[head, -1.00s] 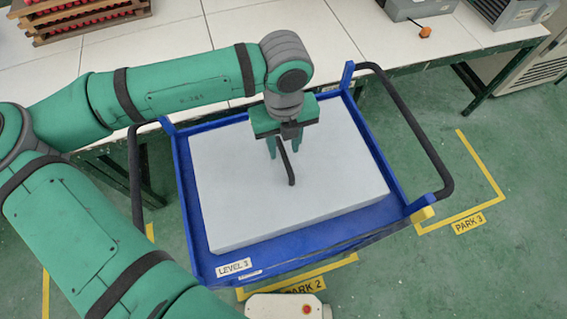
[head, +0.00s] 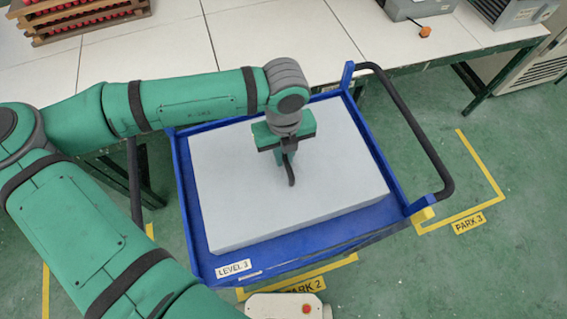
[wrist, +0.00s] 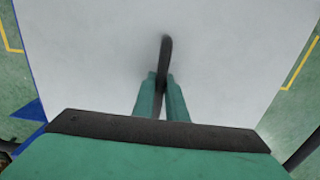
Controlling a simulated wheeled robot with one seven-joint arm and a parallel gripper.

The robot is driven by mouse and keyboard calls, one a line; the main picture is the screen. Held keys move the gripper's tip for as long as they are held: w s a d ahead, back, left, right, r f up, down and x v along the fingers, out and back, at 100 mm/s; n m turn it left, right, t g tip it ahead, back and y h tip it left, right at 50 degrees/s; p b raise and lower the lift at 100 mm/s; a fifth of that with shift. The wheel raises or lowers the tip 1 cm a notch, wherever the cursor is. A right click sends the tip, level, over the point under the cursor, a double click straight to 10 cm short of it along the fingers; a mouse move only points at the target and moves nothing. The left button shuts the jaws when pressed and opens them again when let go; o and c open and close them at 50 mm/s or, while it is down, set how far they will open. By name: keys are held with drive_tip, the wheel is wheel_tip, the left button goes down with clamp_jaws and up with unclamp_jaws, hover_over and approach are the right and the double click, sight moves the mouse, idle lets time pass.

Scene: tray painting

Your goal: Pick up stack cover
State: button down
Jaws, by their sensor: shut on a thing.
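The stack cover (head: 330,197) is a large pale grey slab with a thin dark upright handle (head: 292,178) near its middle. It lies on the blue cart (head: 205,246). In the head view my gripper (head: 286,166) is above the cover's middle with its fingers together at the handle. In the wrist view the two green fingers of my gripper (wrist: 162,97) close on the dark handle (wrist: 165,55) from both sides, and the pale cover (wrist: 85,60) fills most of the view. What lies under the cover is hidden.
The cart has a black push handle (head: 425,150) at the right and blue corner posts. A white workbench (head: 170,55) stands behind, with wooden trays of red items (head: 75,18) at left and grey bins (head: 420,8) at right. The green floor is clear at right.

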drive_tip(key=shift+a, duration=0.2)
drive_tip(key=shift+s+d, duration=0.15)
drive_tip(key=shift+d, duration=0.2)
drive_tip(key=shift+a, duration=0.2)
idle(0.7)
wheel_tip(320, 180, up, 9)
drive_tip(key=shift+d+r, duration=0.15)
drive_tip(key=shift+r, duration=0.4)
